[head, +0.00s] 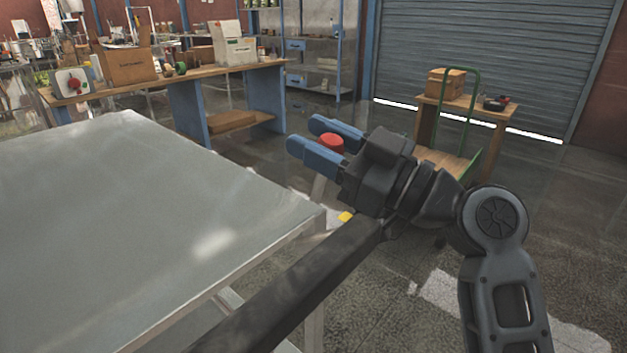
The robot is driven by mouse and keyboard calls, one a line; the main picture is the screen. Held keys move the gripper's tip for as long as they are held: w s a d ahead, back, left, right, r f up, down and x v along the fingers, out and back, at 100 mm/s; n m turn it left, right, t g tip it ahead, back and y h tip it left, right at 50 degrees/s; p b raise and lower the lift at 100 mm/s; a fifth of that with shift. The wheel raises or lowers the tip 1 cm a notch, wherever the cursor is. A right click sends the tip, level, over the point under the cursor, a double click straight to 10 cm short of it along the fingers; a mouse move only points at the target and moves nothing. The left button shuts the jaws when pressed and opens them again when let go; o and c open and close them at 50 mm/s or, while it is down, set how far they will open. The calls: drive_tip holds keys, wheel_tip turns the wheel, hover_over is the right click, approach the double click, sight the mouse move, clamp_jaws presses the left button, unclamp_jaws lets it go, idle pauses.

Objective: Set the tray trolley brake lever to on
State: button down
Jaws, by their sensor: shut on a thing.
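The tray trolley appears to be the one with the broad grey metal top (130,210) filling the left of the head view. A red knob (331,142), which looks like the end of the brake lever, stands just beyond its right corner. My gripper (311,138) reaches in from the right, and its two blue fingers lie on either side of the knob, shut on it. A pale stem (317,190) shows below the fingers. A small yellow piece (345,217) shows under the gripper. The lever's pivot and any on or off marking cannot be made out.
A workbench (215,77) with boxes stands behind. A green-handled cart (474,120) and a small wooden table (480,108) stand at the back right. Open floor lies to the right.

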drive_tip(key=s+d+f+n+t+y+b, duration=0.1)
drive_tip(key=s+d+f+y+b, duration=0.2)
drive_tip(key=b, duration=1.9)
drive_tip(key=v, duration=0.6)
drive_tip(key=shift+s, duration=0.45)
drive_tip(key=shift+d+r, duration=0.15)
drive_tip(key=shift+d, duration=0.1)
drive_tip(key=c, duration=1)
unclamp_jaws()
drive_tip(key=shift+o, duration=1.6)
drive_tip(key=shift+a, duration=0.1)
drive_tip(key=v, duration=0.8)
